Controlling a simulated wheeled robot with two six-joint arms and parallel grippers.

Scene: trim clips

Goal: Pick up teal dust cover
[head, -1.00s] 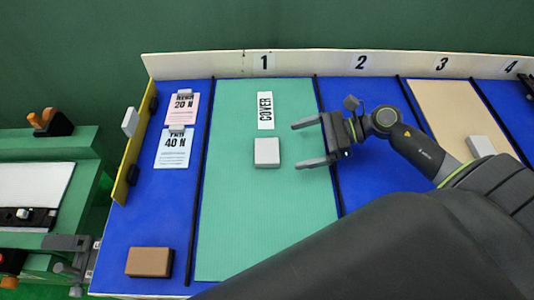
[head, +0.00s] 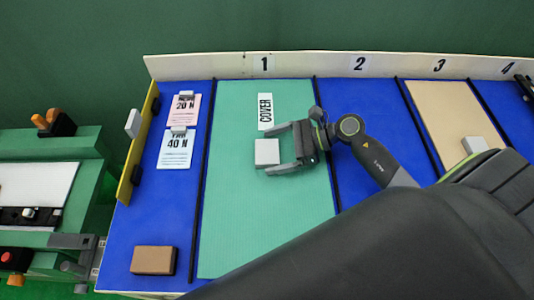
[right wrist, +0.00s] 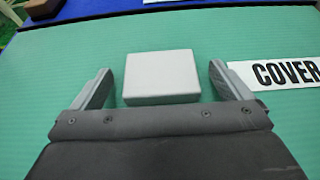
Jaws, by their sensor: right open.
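The teal dust cover (head: 270,220) is a flat ribbed teal sheet lying in bay 1, marked by a white COVER label (head: 265,110). A light grey block (head: 266,152) stands on it below the label. My right gripper (head: 274,150) is open, its fingers coming from the right on either side of the block's right part. In the right wrist view the block (right wrist: 162,76) sits between the two fingertips, with a gap on each side. My left gripper is not in view.
A brown block (head: 153,260) lies at the front left of the blue board. Two force cards (head: 174,150) lie left of the cover. A tan sheet with a light block (head: 474,145) is in bay 3. Dark strips divide the bays.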

